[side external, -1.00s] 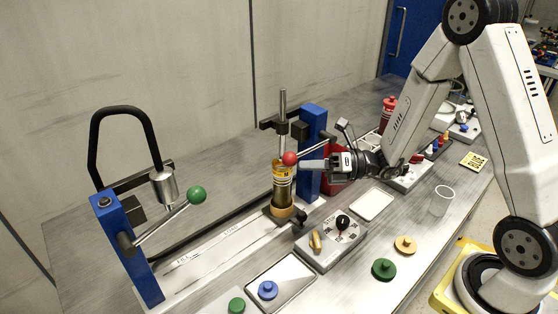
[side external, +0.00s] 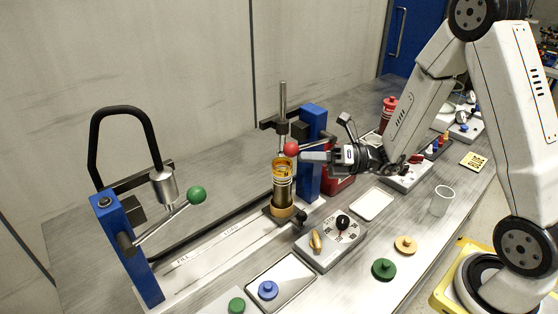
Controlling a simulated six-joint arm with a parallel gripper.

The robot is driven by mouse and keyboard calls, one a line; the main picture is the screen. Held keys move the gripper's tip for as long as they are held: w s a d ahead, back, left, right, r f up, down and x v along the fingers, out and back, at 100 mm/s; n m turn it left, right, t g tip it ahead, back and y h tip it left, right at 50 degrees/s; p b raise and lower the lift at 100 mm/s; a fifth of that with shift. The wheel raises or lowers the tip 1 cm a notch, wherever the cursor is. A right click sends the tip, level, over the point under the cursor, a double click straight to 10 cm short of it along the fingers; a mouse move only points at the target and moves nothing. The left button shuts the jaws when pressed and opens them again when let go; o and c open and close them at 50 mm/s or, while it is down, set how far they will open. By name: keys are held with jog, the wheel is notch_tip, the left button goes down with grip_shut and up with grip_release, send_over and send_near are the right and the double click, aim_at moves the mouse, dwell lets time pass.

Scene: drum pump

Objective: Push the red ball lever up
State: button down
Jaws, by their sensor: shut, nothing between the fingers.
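The red ball (side external: 291,149) sits at the end of a metal lever arm (side external: 313,146) on the right-hand blue post (side external: 312,130). My gripper (side external: 303,156) is shut and empty, its fingertips just beside and slightly below the red ball. From this view I cannot tell whether they touch it. Below the ball, a clear cylinder with a yellow-orange label (side external: 283,172) stands upright under a vertical metal rod (side external: 283,100).
A second blue post (side external: 125,250) with a green ball lever (side external: 197,195) stands at the left. In front lie a dial box (side external: 330,240), a tray with a blue knobbed disc (side external: 268,289), and green (side external: 384,269) and tan discs (side external: 405,245). A clear cup (side external: 442,200) stands at the right.

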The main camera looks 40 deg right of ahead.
jog(key=s+a+f+v, duration=0.1)
jog(key=f+v, duration=0.1)
jog(key=v, duration=1)
jog(key=shift+s+f, duration=0.15)
jog(key=shift+s, duration=0.4)
jog(key=shift+d, duration=0.1)
jog(key=shift+f, duration=0.35)
